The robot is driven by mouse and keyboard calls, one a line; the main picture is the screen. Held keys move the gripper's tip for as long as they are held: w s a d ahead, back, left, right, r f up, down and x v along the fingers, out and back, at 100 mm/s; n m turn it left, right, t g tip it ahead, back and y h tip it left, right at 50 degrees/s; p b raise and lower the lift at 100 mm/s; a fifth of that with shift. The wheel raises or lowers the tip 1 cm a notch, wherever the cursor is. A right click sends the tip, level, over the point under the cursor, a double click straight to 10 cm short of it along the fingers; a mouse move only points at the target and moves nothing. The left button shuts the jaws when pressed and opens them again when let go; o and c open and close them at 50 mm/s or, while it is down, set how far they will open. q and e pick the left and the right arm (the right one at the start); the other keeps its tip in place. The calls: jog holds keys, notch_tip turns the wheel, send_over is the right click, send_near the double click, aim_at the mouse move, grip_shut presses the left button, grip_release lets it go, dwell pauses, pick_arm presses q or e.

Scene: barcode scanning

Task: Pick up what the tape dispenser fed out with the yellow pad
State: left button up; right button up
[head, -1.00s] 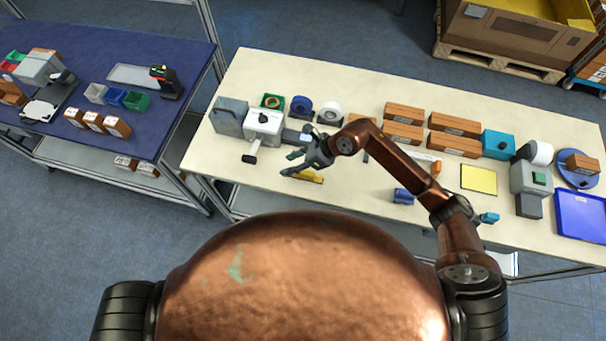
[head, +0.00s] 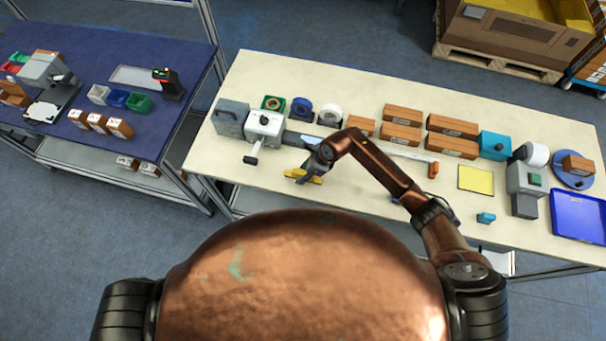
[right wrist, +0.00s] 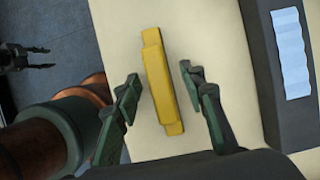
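The yellow pad (head: 317,180), a stepped bar, lies on the cream table in front of the dispenser; it also shows in the right wrist view (right wrist: 160,80). My right gripper (head: 305,172) is over it, its open fingers (right wrist: 160,76) on either side with gaps. The white tape dispenser (head: 263,127) stands on the left of the table. Its dark bed (right wrist: 267,100) carries a pale blue-white strip (right wrist: 291,52), apart from the pad. My left gripper (right wrist: 28,57) shows at the right wrist view's left edge, fingers apart, over the floor.
Tape rolls (head: 301,107) and brown boxes (head: 403,114) line the back of the table. A flat yellow square (head: 476,178), a small teal item (head: 486,217) and a blue tray (head: 580,215) are at the right. The table's front edge is close to the pad.

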jog(key=shift+f+b, duration=0.2)
jog(key=shift+b, duration=0.2)
dwell(0.5)
jog(key=shift+c, duration=0.2)
grip_shut()
dwell(0.3)
